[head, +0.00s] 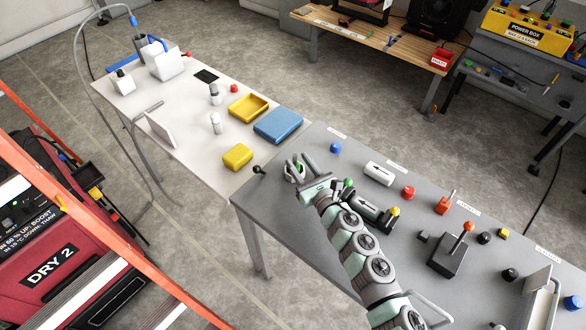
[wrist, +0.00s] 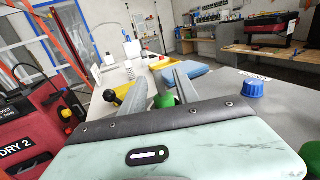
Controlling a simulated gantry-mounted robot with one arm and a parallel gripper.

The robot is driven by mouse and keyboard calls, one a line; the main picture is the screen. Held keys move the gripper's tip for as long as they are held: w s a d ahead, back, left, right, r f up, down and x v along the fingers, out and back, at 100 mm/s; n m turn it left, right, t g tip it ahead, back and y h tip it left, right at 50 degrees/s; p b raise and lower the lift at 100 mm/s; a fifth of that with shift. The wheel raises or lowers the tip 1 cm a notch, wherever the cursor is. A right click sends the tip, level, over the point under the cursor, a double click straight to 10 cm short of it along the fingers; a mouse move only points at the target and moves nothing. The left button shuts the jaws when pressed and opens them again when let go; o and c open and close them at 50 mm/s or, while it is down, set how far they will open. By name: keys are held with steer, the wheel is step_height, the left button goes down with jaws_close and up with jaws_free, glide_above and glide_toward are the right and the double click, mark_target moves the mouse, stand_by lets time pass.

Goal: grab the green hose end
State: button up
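My gripper (head: 297,170) is low over the near left end of the grey table. Its two fingers stand apart, with a gap between their tips in the wrist view (wrist: 161,78). A small green piece (head: 299,168) shows between the fingers; it also shows in the wrist view (wrist: 166,101), low between them and partly hidden by my gripper's body. It may be the green hose end, but its hose is not visible. I cannot tell whether a finger touches it. A second green knob (head: 348,183) is beside my wrist, also at the wrist view's right edge (wrist: 312,156).
A black ball-topped lever (head: 258,169) stands left of my gripper. A blue knob (head: 335,148) and a white box (head: 380,173) are to the right. Red machine (head: 60,245) lies left.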

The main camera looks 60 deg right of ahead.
steer(key=shift+x, duration=2.8)
steer(key=shift+a+r, duration=0.1)
steer(key=shift+c, duration=0.3)
jaws_close()
